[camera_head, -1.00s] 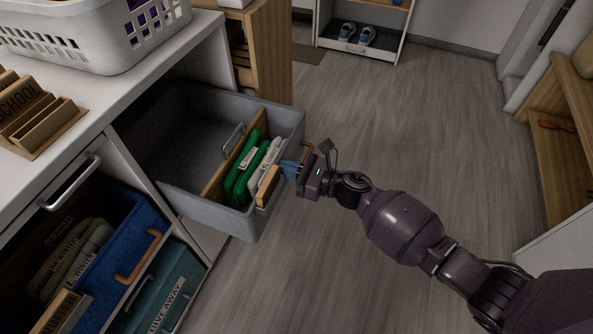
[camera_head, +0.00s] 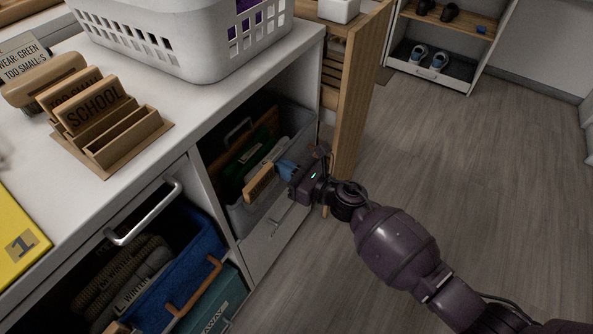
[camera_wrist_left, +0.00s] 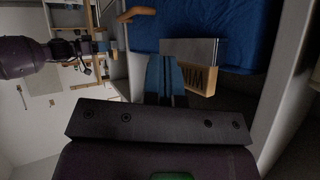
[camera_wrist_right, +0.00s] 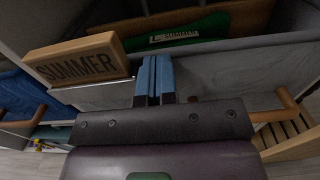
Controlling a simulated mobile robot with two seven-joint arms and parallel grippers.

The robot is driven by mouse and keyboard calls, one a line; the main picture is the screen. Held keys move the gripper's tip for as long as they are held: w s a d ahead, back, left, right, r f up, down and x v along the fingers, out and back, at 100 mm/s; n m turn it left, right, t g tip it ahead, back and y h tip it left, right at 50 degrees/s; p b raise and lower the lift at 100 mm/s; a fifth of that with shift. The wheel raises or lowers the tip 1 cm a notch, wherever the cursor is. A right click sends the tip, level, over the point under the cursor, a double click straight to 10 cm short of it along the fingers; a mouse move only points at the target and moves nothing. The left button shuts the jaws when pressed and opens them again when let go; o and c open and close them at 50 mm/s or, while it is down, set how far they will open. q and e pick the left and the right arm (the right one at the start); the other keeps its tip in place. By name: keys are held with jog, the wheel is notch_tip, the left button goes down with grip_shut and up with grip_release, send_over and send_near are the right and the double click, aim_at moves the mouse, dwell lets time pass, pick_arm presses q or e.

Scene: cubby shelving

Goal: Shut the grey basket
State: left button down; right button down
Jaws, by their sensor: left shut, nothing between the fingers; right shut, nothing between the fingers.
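The grey basket (camera_head: 301,127) sits mostly inside its cubby below the white counter, with its front end near the cubby opening. It holds folded green and pale items behind a wooden label block, which reads SUMMER (camera_wrist_right: 80,62) in the right wrist view. My right gripper (camera_head: 287,170) is shut and empty, its blue fingertips at the basket's front wall. In the right wrist view its fingers (camera_wrist_right: 154,78) overlap the grey front; contact is hard to tell. My left gripper shows only in the left wrist view (camera_wrist_left: 166,72), shut and empty, near a blue basket (camera_wrist_left: 235,30).
A blue bin (camera_head: 190,275) with a wooden handle stands in the cubby at lower left. A white laundry basket (camera_head: 190,40) and a wooden label holder (camera_head: 125,145) stand on the counter. A wooden panel (camera_head: 357,90) rises just right of the cubby. The floor at right is clear.

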pick_arm(q)
jog(key=shift+w+a, duration=0.15)
jog(key=shift+a, duration=0.15)
pick_arm(e)
jog(key=shift+x, duration=0.95)
jog(key=shift+r, duration=0.25)
